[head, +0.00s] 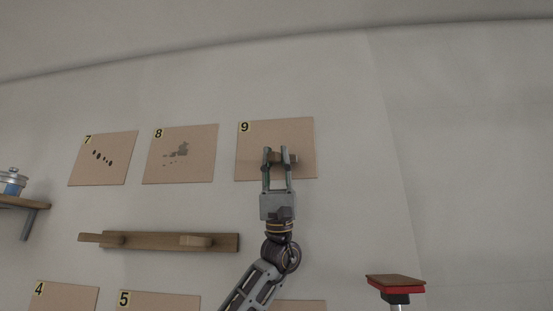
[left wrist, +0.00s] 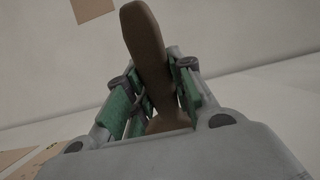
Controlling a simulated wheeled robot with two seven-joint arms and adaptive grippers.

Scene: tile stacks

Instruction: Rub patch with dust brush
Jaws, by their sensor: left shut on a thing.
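My left gripper (head: 276,156) is shut on the brown dust brush (head: 291,159) in front of the panel marked 9 (head: 256,135). In the left wrist view the brush's brown handle (left wrist: 150,50) stands between the green-padded fingers (left wrist: 155,100). I cannot tell whether the brush touches the panel. The visible part of panel 9 looks plain; the gripper and brush hide some of it. Panel 8 (head: 195,172) carries grey smudges, and panel 7 (head: 85,173) carries several dark oval spots. My right gripper is not in view.
Below the panels a wooden rack (head: 150,241) on the wall holds wooden pieces. Panels 4 (head: 65,300) and 5 (head: 160,302) show at the bottom edge. A shelf (head: 20,202) at far left bears a blue-and-white jar (head: 12,183). A red-edged brown block (head: 396,283) stands at lower right.

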